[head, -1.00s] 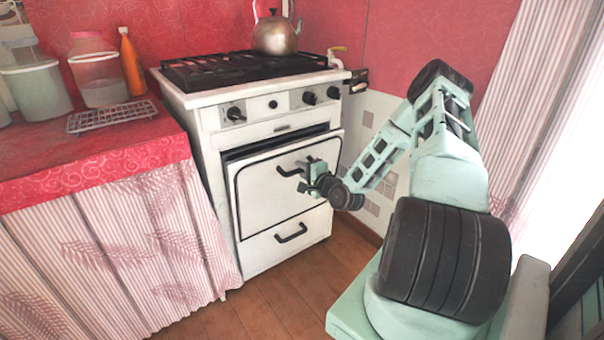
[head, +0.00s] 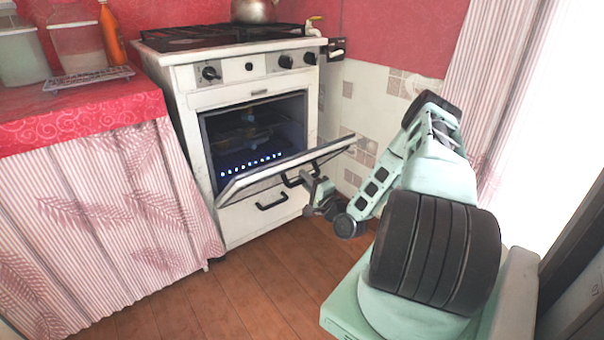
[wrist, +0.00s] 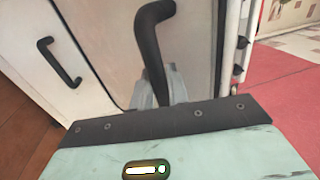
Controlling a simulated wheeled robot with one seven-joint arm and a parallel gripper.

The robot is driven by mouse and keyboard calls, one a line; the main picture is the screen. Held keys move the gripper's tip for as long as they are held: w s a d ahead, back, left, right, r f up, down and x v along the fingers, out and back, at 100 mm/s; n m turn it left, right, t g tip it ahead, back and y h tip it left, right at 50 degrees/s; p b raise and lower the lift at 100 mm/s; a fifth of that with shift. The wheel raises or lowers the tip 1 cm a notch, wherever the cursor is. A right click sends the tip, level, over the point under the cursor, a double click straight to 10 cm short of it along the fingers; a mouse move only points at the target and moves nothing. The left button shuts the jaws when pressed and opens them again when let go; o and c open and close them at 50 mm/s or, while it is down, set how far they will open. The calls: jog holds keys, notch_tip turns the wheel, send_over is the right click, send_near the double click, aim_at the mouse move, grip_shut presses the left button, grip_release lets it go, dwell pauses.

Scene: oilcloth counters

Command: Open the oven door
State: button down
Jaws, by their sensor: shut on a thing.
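The white stove (head: 205,95) stands against the wall, and its oven door (head: 262,178) is hinged down partway, tilted out toward me. The dark oven interior (head: 250,135) shows, with a rack and a row of small bright spots inside. My gripper (head: 308,184) is at the outer face of the door, shut on the black door handle (head: 292,181). In the wrist view the handle (wrist: 152,45) runs down to the fingers (wrist: 165,92), whose tips are partly hidden by the gripper body.
A closed drawer with a black handle (head: 272,203) is below the door. A red counter (head: 85,110) with a striped curtain stands left, holding containers and a wire rack (head: 90,78). A kettle (head: 254,10) sits on the stove. The wooden floor (head: 260,270) in front is clear.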

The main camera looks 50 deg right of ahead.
jog(key=shift+s+f, duration=0.1)
jog(key=shift+f, duration=0.25)
jog(key=c, duration=1.5)
grip_release()
jog(key=shift+o, duration=0.2)
